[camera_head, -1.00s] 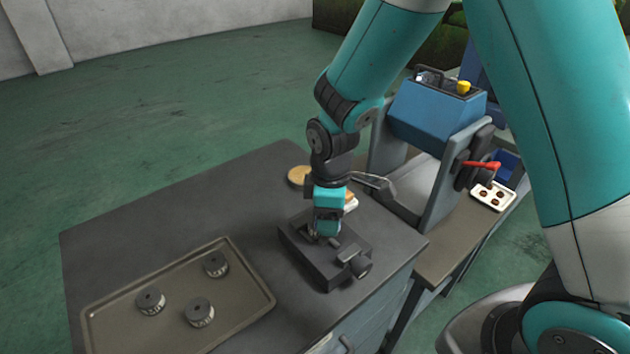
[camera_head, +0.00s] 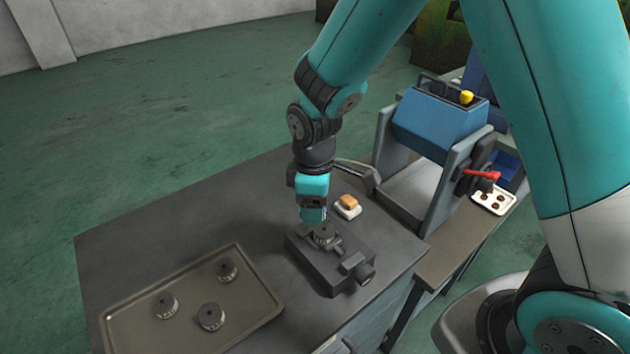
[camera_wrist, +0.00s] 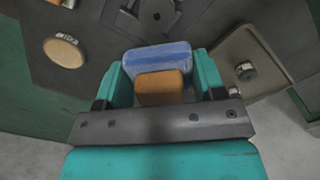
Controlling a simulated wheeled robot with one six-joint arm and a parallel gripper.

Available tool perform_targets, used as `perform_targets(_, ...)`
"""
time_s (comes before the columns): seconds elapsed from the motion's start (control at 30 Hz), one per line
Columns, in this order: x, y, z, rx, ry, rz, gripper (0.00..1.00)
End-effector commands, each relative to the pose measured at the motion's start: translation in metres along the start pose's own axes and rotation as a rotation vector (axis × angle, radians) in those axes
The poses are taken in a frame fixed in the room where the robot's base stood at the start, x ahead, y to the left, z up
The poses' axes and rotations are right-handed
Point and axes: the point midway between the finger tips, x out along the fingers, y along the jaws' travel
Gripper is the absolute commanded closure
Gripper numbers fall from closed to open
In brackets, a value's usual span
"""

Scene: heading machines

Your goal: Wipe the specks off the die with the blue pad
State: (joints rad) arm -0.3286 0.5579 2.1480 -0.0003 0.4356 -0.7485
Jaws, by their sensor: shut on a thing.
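The die (camera_head: 323,233) is a dark round piece sitting in a dark vise (camera_head: 330,265) on the bench. It also shows at the top of the wrist view (camera_wrist: 156,14). Whether specks lie on it is too small to tell. My gripper (camera_head: 312,217) is above and slightly left of the die, apart from it. In the wrist view its teal fingers are shut on the blue pad (camera_wrist: 158,57), by the pad's orange-brown grip block (camera_wrist: 160,88). The pad is mostly hidden in the head view.
A tray (camera_head: 140,322) with three dark round dies stands at left. A tan disc (camera_wrist: 65,50) shows in the wrist view. A blue machine (camera_head: 440,120) with a red lever stands right.

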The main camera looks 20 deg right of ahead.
Motion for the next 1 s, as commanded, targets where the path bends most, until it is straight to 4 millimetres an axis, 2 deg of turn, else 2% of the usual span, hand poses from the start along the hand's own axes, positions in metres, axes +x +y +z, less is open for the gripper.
perform_targets(0.03, -0.009, 0.0, 0.0, 0.0, 0.001, 0.001, 0.59)
perform_targets(0.1, -0.016, 0.0, -0.001, -0.001, 0.001, 0.001, 0.59)
perform_targets(0.3, -0.027, -0.001, -0.001, -0.002, 0.0, 0.0, 0.59)
perform_targets(1.0, -0.026, -0.001, -0.002, -0.003, 0.0, 0.0, 0.59)
